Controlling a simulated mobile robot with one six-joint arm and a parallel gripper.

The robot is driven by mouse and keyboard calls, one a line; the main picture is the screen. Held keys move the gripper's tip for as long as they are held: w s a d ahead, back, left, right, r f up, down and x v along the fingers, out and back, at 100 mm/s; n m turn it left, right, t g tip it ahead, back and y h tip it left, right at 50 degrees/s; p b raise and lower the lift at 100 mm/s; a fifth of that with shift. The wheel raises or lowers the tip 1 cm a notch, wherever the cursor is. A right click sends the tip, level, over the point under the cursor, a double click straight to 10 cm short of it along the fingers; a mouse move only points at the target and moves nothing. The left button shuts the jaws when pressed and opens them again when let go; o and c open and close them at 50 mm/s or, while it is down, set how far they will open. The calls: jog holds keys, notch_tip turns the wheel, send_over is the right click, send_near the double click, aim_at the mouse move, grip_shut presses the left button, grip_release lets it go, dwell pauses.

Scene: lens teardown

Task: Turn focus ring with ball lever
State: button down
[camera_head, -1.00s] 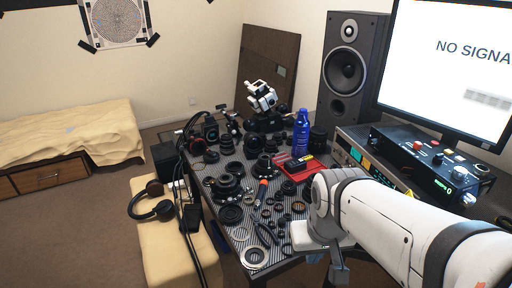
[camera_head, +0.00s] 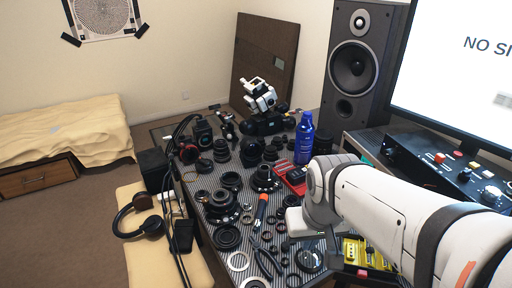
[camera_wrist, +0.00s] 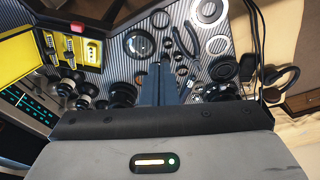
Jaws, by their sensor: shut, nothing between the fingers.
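My gripper (camera_wrist: 159,84) is shut and empty in the wrist view, its two dark fingers together over the striped worktop. In the head view my white arm reaches in from the right and its wrist hides the fingertips. Several black lens barrels and rings stand on the worktop. One wide lens assembly (camera_head: 222,205) is at the left side, and another flanged lens part (camera_head: 263,178) stands farther back. I cannot tell which part is the focus ring, and I cannot make out a ball lever.
A blue bottle (camera_head: 304,138), a red tray (camera_head: 291,176) and an orange-handled screwdriver (camera_head: 261,208) are on the crowded worktop. A yellow case (camera_wrist: 68,48) lies near my wrist. A speaker (camera_head: 352,65) and a control box (camera_head: 440,165) stand at right. Headphones (camera_head: 150,225) lie on the bench.

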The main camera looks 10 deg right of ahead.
jog(key=w+a+f+t+h+b, duration=0.1)
jog(key=w+f+b, duration=0.1)
jog(key=w, duration=0.8)
jog(key=w+a+f+t+h+b, duration=0.1)
jog(key=w+f, duration=0.4)
jog(key=w, duration=0.5)
jog(key=w+a+f+t+h+b, duration=0.1)
jog(key=w+a+f+h+b, duration=0.2)
jog(key=w, duration=0.8)
jog(key=shift+a+f+n+t+b, duration=0.15)
jog(key=shift+f+n+t+b, duration=0.15)
jog(key=shift+f+b, duration=0.4)
jog(key=shift+w+f, duration=0.2)
jog(key=shift+w, duration=0.1)
jog(key=x, duration=0.9)
jog(key=shift+w+f+b, duration=0.1)
jog(key=shift+w+b, duration=0.05)
jog(key=shift+b, duration=0.2)
